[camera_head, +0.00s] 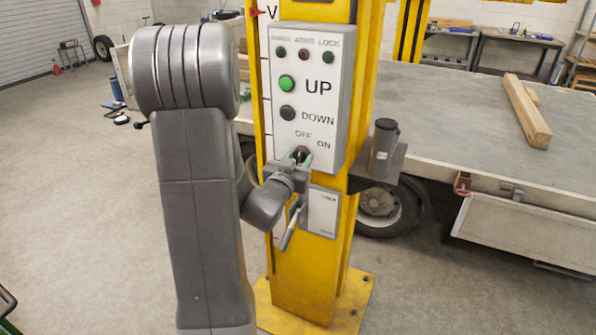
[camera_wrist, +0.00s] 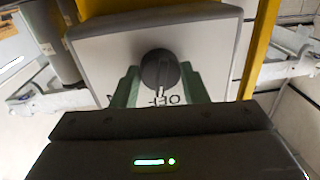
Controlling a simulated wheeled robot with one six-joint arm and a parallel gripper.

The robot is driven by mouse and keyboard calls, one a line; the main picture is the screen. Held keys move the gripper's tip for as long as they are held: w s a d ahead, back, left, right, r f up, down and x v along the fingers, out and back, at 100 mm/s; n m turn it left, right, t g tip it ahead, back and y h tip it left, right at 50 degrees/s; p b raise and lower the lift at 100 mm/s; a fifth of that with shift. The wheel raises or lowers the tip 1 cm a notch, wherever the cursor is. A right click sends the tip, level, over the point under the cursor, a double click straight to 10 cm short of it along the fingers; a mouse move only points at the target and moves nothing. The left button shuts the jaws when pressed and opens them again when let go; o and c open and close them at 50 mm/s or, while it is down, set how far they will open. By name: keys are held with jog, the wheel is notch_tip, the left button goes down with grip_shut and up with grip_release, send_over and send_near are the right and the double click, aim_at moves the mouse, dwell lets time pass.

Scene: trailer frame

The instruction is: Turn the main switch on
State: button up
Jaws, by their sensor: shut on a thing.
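The main switch (camera_head: 299,152) is a black rotary knob low on the grey control box (camera_head: 335,70), by the OFF and ON labels. My gripper (camera_head: 298,159) reaches it from the front, with its green fingers on either side of the knob. In the wrist view the knob (camera_wrist: 159,66) sits between the two green fingertips of my gripper (camera_wrist: 159,76), which are shut on it. That view shows the box upside down. A pale mark on the knob seems to point at the OFF label, which is partly hidden behind my gripper.
The green UP button (camera_head: 287,83) and black DOWN button (camera_head: 288,113) are above the switch. The yellow post (camera_head: 305,275) carries the box. A dark cylinder (camera_head: 383,145) stands on a side shelf, and the trailer bed (camera_head: 450,120) extends right.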

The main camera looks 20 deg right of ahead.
jog(key=m+b, duration=0.1)
jog(key=b, duration=0.1)
jog(key=m+b, duration=0.2)
jog(key=b, duration=0.1)
jog(key=m+b, duration=0.2)
jog(key=b, duration=0.1)
jog(key=shift+f+h, duration=0.3)
jog(key=shift+f, duration=0.05)
jog(key=m+b, duration=0.4)
jog(key=b, duration=0.1)
jog(key=shift+w+r+m, duration=0.1)
jog(key=shift+r+m, duration=0.2)
jog(key=shift+m, duration=0.1)
jog(key=o, duration=1)
jog(key=v, duration=1.4)
jog(key=shift+w+a+f, duration=0.1)
jog(key=shift+w+f, duration=0.05)
